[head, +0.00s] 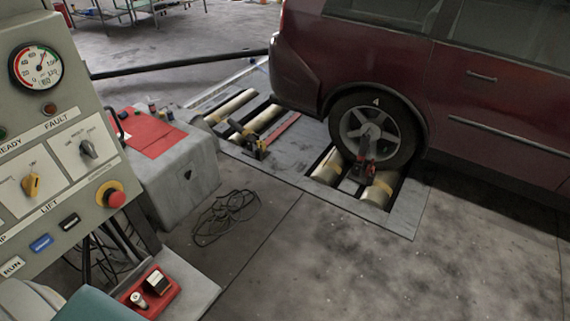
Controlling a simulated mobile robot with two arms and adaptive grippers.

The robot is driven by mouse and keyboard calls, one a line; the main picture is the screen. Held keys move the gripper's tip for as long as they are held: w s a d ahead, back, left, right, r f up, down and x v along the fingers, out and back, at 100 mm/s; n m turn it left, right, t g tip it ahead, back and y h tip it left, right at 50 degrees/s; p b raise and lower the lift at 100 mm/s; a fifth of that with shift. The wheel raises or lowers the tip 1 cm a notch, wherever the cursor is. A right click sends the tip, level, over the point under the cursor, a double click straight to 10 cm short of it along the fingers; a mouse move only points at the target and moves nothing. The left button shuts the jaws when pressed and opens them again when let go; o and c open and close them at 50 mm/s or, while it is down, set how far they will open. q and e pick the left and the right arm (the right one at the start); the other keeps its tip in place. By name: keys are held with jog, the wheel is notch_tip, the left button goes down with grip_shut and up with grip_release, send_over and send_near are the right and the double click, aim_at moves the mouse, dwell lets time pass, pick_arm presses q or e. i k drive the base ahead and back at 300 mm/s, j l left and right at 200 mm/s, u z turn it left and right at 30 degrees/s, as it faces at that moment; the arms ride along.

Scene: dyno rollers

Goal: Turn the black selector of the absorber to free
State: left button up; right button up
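A black selector knob (88,149) sits on a white plate on the sloped grey control panel (60,112) at the left. The plate has small markings too small to read, so I cannot tell which position the knob points to. A yellow selector (31,184) sits on another white plate to its lower left. Neither of my grippers shows in the head view, and nothing visible touches the black knob.
The panel also has a round gauge (36,66), a red mushroom button (115,199) and rocker switches. A red tray (153,291) holds small items below. A dark red car (450,90) has a wheel on the floor rollers (378,190). Cable (226,216) lies coiled on the floor.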

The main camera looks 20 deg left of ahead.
aim_at(188, 175)
jog(key=i+z, duration=0.2)
jog(key=z, duration=1.8)
jog(key=j+z, duration=0.3)
jog(key=i+j+z, duration=0.1)
jog(key=j+z, duration=0.25)
jog(key=j+u, duration=0.45)
jog(key=j, duration=0.4)
jog(key=i+j+u, duration=0.1)
jog(key=j+u, duration=0.4)
jog(key=j, duration=0.3)
jog(key=j+u, duration=0.2)
jog(key=u, duration=0.25)
jog(key=j+u, duration=0.15)
jog(key=u, duration=0.3)
jog(key=i+j+u, duration=0.1)
jog(key=u, duration=0.35)
jog(key=i+j+u, duration=0.1)
jog(key=u, duration=0.4)
jog(key=j, duration=0.1)
